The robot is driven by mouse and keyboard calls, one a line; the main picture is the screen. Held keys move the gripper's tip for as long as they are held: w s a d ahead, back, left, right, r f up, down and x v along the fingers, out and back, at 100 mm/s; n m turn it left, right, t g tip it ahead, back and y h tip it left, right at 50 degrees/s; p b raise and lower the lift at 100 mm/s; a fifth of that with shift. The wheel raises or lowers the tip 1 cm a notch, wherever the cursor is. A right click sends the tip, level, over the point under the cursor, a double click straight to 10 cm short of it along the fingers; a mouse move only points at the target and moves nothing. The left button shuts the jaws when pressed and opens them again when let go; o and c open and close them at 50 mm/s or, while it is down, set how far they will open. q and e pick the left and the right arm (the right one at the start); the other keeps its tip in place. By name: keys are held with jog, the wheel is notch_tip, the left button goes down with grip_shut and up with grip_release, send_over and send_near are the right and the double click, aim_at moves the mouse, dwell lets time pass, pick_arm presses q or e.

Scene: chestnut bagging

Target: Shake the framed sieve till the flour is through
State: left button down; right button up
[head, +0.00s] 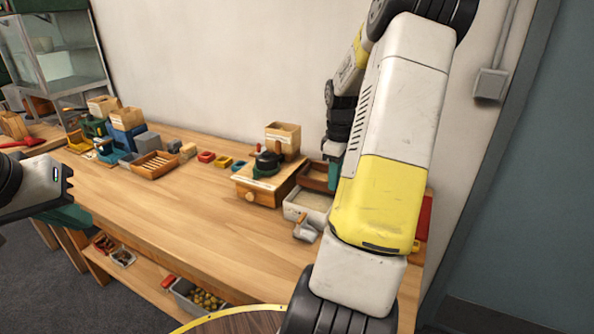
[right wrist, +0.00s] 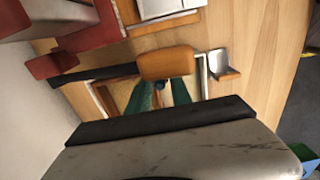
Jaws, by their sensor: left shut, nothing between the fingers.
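The framed sieve, a brown wooden frame (head: 315,177), is at the right end of the bench beside a pale tray (head: 292,212); my right arm covers part of it. Flour inside cannot be made out. My left gripper (head: 68,182) is shut and empty at the left, away from the sieve.
A wooden box with a dark pot (head: 268,160) stands left of the sieve. A grey metal scoop (head: 305,229) lies in front of the tray. The bench's front middle is clear.

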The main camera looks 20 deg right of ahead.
jog(key=shift+o, duration=0.7)
jog(key=shift+r, duration=3.8)
grip_shut()
